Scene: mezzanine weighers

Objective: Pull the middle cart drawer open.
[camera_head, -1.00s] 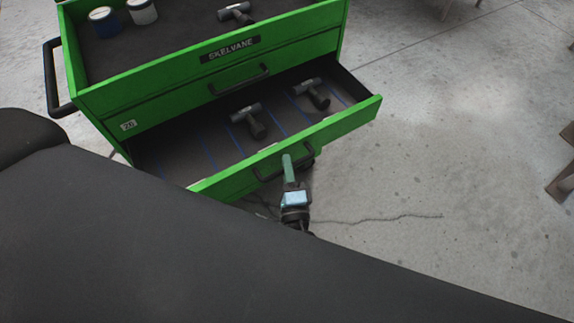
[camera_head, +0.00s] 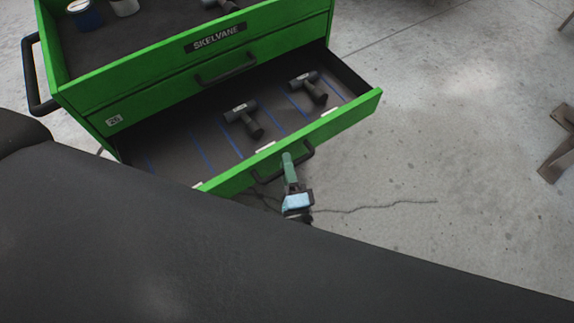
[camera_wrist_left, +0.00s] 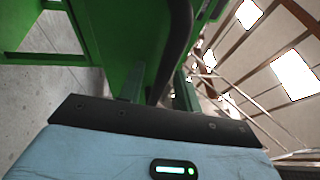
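The green cart (camera_head: 75,97) stands at the upper left in the head view. Below its shut upper drawer, with a black handle (camera_head: 226,70), a lower drawer (camera_head: 345,112) is pulled well out. My left gripper (camera_head: 288,160) is at this open drawer's black handle (camera_head: 308,150). In the left wrist view the dark handle bar (camera_wrist_left: 178,45) runs down between the green fingers (camera_wrist_left: 160,92), which look closed around it. My right gripper is not in view.
A black push handle (camera_head: 30,75) sticks out at the cart's left. Bare concrete floor lies to the right, with a brown metal leg (camera_head: 560,145) at the edge.

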